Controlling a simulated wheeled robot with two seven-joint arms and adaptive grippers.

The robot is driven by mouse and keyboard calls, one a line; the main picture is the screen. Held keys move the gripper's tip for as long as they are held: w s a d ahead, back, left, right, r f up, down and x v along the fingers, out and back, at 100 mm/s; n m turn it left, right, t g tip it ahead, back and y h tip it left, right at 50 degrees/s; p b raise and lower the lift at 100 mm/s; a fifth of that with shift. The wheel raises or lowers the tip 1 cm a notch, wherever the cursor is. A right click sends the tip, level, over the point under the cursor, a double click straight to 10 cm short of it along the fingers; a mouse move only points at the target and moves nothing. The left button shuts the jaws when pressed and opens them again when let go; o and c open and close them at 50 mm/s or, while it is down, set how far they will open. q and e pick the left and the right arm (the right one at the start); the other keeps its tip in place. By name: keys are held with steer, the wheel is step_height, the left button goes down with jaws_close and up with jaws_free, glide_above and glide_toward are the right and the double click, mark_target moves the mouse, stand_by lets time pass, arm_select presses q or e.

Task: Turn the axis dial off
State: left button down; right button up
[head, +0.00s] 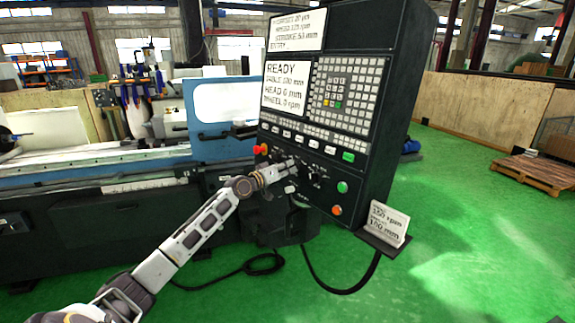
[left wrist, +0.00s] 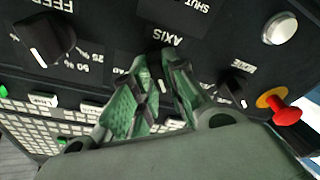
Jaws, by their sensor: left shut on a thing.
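The axis dial (left wrist: 163,73) is a small black knob with a white mark, below the upside-down AXIS label in the left wrist view. My left gripper (left wrist: 157,88) has its green-padded fingers on either side of the knob and is shut on it. The fingers hide part of the knob and the print around it, so its setting cannot be read. In the head view my left gripper (head: 291,167) reaches the lower part of the black control panel (head: 377,150), and the dial is hidden there. My right gripper is not in view.
A feed dial (left wrist: 45,40) and a mode dial (left wrist: 236,88) flank the axis dial. A red mushroom button (left wrist: 287,114) and a silver button (left wrist: 279,28) are nearby. Green (head: 342,187) and orange (head: 337,210) buttons sit lower on the panel. A white card (head: 389,222) stands on a ledge.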

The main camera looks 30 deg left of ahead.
arm_select(q)
steer(key=shift+r+n+p, duration=0.15)
steer(key=shift+n+p, duration=0.35)
steer(key=c, duration=1.4)
jaws_free()
steer(key=shift+c, duration=0.2)
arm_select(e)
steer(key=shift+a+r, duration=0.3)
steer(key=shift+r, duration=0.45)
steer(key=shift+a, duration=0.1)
arm_select(q)
steer(key=shift+s, duration=0.1)
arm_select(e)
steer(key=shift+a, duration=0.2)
arm_select(q)
steer(key=shift+s+a, duration=0.1)
steer(key=shift+s, duration=0.05)
